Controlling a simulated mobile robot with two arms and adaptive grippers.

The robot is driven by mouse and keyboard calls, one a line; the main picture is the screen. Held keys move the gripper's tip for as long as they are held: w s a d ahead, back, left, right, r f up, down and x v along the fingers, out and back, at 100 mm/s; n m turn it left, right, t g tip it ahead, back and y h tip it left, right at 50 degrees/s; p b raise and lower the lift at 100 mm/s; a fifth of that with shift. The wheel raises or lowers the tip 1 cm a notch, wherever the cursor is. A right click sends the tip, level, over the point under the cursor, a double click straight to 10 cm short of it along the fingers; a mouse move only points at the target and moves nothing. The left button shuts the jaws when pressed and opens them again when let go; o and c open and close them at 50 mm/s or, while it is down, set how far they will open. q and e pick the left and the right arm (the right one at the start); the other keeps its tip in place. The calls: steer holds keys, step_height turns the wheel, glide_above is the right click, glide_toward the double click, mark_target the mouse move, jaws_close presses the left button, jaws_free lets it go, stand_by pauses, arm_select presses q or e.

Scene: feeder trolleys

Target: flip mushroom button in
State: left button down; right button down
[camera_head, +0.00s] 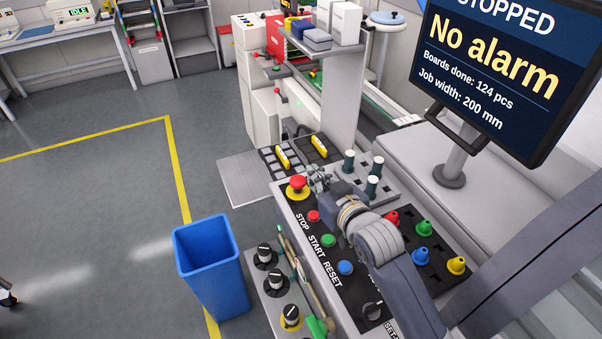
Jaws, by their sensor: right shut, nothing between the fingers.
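The red mushroom button (298,183) stands on a yellow round base at the far left corner of the control panel (301,212). My right arm reaches in from the lower right across the panel. Its gripper (314,177) is shut and empty, just right of the red button head. I cannot tell whether its fingertips touch the button. The button's right edge is close to the gripper and partly hard to see. My left gripper is not in view.
Red, green and blue push buttons (345,268) line the panel below the mushroom button. Colored nozzles (422,256) stand in a black holder at right, and dark cylinders (372,187) stand behind. A blue bin (212,268) stands on the floor at left. A screen (500,70) reads "No alarm".

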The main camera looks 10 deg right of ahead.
steer(key=p, duration=0.2)
glide_above(301, 184)
steer(key=shift+f, duration=0.9)
step_height(301, 184, down, 3)
steer(key=shift+f+p, duration=0.2)
steer(key=shift+p, duration=0.1)
steer(key=shift+f, duration=0.45)
